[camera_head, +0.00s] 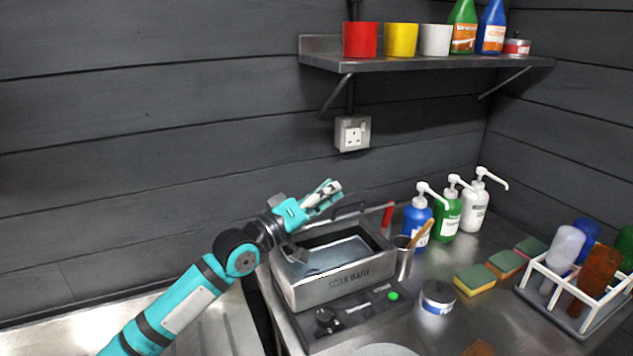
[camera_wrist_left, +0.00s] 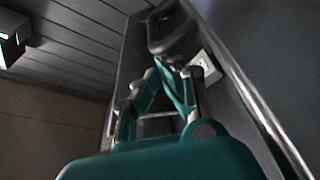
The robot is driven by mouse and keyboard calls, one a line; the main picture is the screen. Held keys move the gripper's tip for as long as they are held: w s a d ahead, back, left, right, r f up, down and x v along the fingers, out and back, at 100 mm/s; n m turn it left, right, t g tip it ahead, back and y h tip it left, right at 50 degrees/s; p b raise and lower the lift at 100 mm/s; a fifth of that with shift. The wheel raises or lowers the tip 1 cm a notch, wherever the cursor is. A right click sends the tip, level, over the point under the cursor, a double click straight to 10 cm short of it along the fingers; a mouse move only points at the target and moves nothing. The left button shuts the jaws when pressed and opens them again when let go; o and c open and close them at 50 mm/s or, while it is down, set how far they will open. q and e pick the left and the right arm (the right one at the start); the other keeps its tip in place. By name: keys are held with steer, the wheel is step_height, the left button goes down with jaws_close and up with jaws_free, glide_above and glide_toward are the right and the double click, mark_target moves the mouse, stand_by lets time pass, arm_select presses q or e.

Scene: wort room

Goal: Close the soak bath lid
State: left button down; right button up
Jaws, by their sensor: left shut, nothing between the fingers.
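The soak bath (camera_head: 335,288) is a grey metal box with "SOAK BATH" on its front, standing on the counter at the wall. Its top is open and pale bluish liquid shows inside. The lid cannot be made out clearly; a dark handle (camera_head: 350,208) shows at the bath's rear edge. My left gripper (camera_head: 333,190), teal and grey, is shut and empty above the rear of the bath, close to that handle. In the left wrist view a dark looped handle (camera_wrist_left: 174,32) shows just beyond the fingers (camera_wrist_left: 172,72). Contact cannot be told. My right gripper is not in view.
A dark control base with a knob (camera_head: 326,319) and green button (camera_head: 393,295) lies before the bath. A metal cup (camera_head: 403,262) with utensils and pump bottles (camera_head: 416,218) stand close on its right. A wall shelf (camera_head: 430,63) with cups and bottles hangs above.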

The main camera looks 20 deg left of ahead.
arm_select(q)
steer(key=s+d+f+m+h+b, duration=0.1)
steer(key=s+d+f+m+b, duration=0.1)
steer(key=f, duration=0.4)
steer(key=s+d+f+m+h+b, duration=0.2)
steer(key=s+d+f+m+b, duration=0.1)
steer(key=f+m+b, duration=0.2)
steer(key=shift+d+f+m+g+b, duration=0.4)
steer(key=shift+m+b, duration=0.3)
steer(key=shift+b, duration=0.45)
